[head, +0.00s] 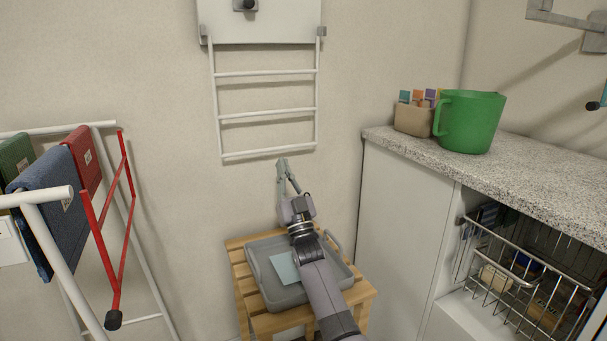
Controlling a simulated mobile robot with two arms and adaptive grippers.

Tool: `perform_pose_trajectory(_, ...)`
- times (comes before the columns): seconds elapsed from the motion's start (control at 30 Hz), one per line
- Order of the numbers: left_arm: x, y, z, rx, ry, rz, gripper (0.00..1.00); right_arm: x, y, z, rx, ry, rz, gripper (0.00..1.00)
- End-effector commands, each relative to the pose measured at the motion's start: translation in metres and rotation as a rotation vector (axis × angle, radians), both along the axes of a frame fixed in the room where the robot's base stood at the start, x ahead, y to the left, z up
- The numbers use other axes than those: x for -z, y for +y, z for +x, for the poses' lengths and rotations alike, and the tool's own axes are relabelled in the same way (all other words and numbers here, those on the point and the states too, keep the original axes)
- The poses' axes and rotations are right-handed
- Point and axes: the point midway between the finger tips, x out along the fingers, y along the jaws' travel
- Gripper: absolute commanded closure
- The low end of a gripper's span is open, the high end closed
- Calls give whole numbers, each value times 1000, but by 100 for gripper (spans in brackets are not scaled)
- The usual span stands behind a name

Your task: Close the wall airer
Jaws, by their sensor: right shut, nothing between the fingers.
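The wall airer is on the back wall in the head view. Its white backing panel (275,24) has a small dark knob (245,5) at the top. Its white rung frame (267,114) hangs below the panel from side hinges, with several horizontal bars. My right gripper (282,162) points up just under the frame's bottom bar, a little right of its middle. Its fingers are shut and hold nothing. I cannot tell whether the fingertips touch the bar. My left gripper is not in view.
A wooden stool (244,292) with a grey tray (261,278) stands under my right arm. A drying rack (120,200) with cloths is at left. A counter (520,180) at right holds a green bucket (470,122) and a peg box (413,119), above a wire basket (505,290).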

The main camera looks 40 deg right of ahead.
Motion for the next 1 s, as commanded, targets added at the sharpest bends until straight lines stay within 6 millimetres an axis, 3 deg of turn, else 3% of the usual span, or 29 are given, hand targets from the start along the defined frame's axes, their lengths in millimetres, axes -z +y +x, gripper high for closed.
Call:
perform_pose_trajectory(0.6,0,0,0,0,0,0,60,1,23,-93,-1,1,1,100)
perform_pose_trajectory(1.0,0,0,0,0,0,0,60,0,26,-107,-1,0,1,100)
